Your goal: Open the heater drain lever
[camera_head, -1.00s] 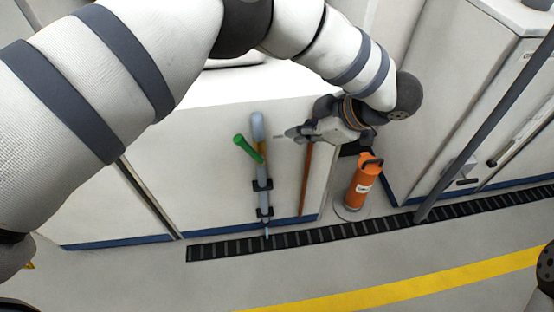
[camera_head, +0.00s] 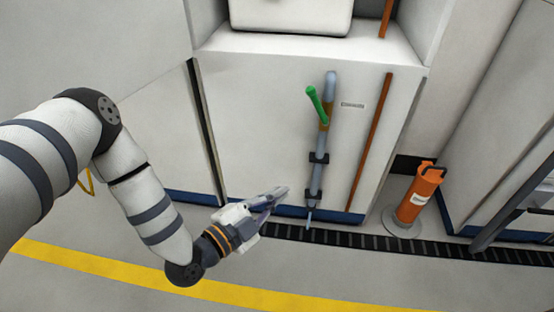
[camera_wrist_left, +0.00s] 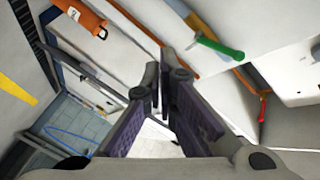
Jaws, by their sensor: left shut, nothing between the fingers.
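The drain lever has a green handle (camera_head: 317,103) on a grey-blue vertical pipe (camera_head: 316,180) clipped to the front of a white cabinet. The handle slants up and left from the pipe, at an angle to it. It also shows in the left wrist view, where the green handle (camera_wrist_left: 220,47) lies beyond the fingers, to the upper right. My left gripper (camera_head: 284,191) is shut and empty, left of the pipe's lower part and well below the handle, apart from it. Its closed fingertips (camera_wrist_left: 161,80) show in the wrist view. My right gripper is out of view.
A small label (camera_head: 352,105) is right of the handle. A brown vertical strip (camera_head: 371,140) runs down the cabinet. An orange cylinder (camera_head: 418,196) stands on the floor at right. A dark floor grate (camera_head: 400,243) runs along the cabinet foot. The wrist view also shows a red handle (camera_wrist_left: 264,98).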

